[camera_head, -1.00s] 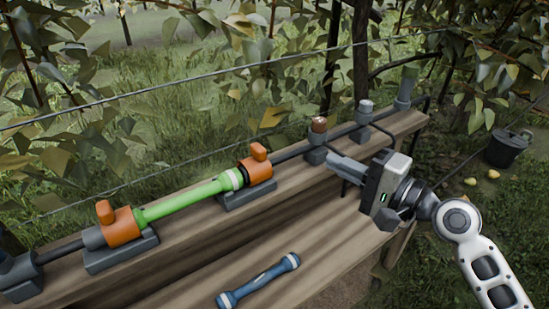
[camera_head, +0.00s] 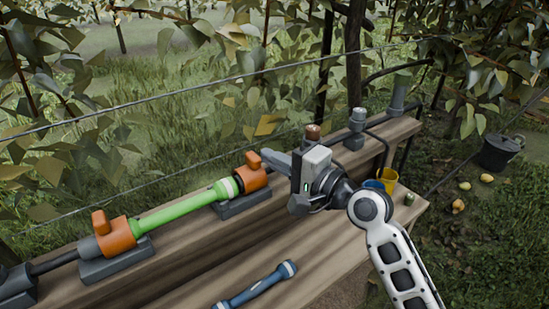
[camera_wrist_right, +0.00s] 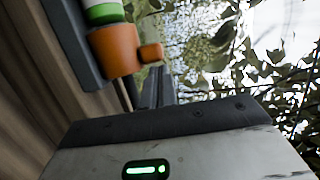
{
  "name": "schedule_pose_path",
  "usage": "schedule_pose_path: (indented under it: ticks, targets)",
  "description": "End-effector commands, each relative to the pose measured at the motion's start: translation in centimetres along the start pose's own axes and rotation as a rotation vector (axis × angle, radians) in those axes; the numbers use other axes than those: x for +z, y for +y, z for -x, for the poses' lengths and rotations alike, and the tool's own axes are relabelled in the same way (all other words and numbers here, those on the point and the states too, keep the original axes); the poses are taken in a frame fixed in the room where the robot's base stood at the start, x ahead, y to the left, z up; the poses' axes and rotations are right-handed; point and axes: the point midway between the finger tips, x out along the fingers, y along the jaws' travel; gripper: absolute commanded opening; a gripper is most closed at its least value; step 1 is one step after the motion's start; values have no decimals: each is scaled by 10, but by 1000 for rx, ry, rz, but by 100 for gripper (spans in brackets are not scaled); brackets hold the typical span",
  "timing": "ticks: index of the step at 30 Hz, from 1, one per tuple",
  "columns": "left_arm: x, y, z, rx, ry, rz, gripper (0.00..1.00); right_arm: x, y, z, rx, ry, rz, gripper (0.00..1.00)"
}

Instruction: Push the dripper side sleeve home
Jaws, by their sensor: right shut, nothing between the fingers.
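A bright green tube (camera_head: 180,212) with a white band lies between two orange fittings on grey stands. The right orange fitting (camera_head: 254,175) has an upright orange tab and sits by the white-banded end of the tube. The left orange fitting (camera_head: 117,235) holds the other end. I cannot tell which piece is the dripper side sleeve. My right gripper (camera_head: 275,160) is shut and empty, its tips close to the right fitting's far side; contact is unclear. In the right wrist view, the shut fingers (camera_wrist_right: 155,88) point past the orange fitting (camera_wrist_right: 113,50). My left gripper is out of view.
Blue (camera_head: 374,185) and yellow (camera_head: 388,179) cups stand at the bench's right end. A grey post (camera_head: 356,130) stands behind my right gripper. A dark bucket (camera_head: 498,152) is on the grass.

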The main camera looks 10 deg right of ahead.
Motion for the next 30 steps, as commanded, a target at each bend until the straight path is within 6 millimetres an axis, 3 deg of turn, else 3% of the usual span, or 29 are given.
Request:
schedule_pose_path:
  ticks: [10,19,30]
  targets:
    - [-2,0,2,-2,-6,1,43,4,-2,-1,0,-1,-2,0]
    - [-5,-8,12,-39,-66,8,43,44,-3,-11,0,-2,-2,0]
    - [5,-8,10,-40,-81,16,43,44,0,-11,-2,-7,0,0]
